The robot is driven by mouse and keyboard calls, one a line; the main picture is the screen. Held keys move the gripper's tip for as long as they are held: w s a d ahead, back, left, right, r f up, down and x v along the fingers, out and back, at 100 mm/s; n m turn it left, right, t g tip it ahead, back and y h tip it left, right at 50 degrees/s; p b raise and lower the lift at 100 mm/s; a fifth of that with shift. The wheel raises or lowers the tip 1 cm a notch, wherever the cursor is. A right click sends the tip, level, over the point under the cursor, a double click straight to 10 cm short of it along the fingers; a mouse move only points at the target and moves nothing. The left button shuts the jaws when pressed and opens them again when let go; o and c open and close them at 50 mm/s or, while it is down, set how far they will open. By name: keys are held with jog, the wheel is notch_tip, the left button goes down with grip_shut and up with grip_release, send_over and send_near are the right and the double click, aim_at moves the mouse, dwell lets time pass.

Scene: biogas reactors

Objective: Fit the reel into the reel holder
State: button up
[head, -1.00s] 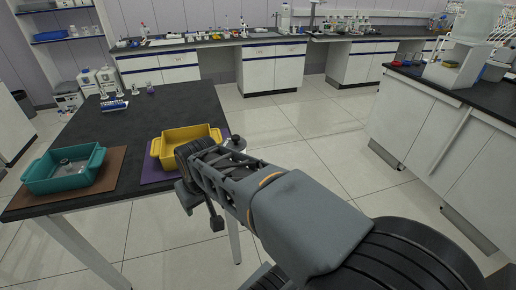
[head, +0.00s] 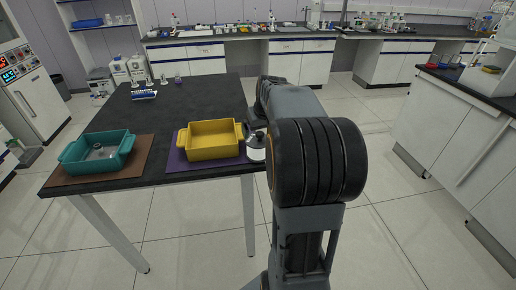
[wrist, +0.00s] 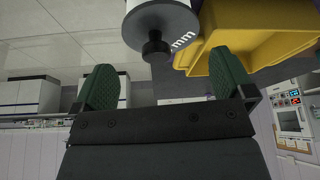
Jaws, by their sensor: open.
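A small round object with a dark top and white side, apparently the reel (head: 256,148), stands on the table's right edge beside the yellow tray. In the wrist view the reel (wrist: 168,20) shows a dark disc, a black knob and a white side lettered "mm". My gripper (wrist: 165,82) is open and empty, its green fingers apart, with the knob beyond the gap between them. In the head view my arm hides the gripper. I cannot clearly identify the reel holder; a small grey round thing (head: 99,153) lies in the teal tray.
The yellow tray (head: 182,142) sits on a purple mat, close to the reel. The teal tray (head: 70,158) sits on a brown mat at left. A blue rack (head: 144,95) stands farther back on the black table (head: 200,98). The table's middle is clear.

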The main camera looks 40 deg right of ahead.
aim_at(259, 134)
jog(key=shift+x, duration=3.05)
jog(key=shift+a, duration=0.1)
jog(key=c, duration=0.7)
jog(key=shift+c, duration=0.2)
jog(key=shift+r, duration=0.15)
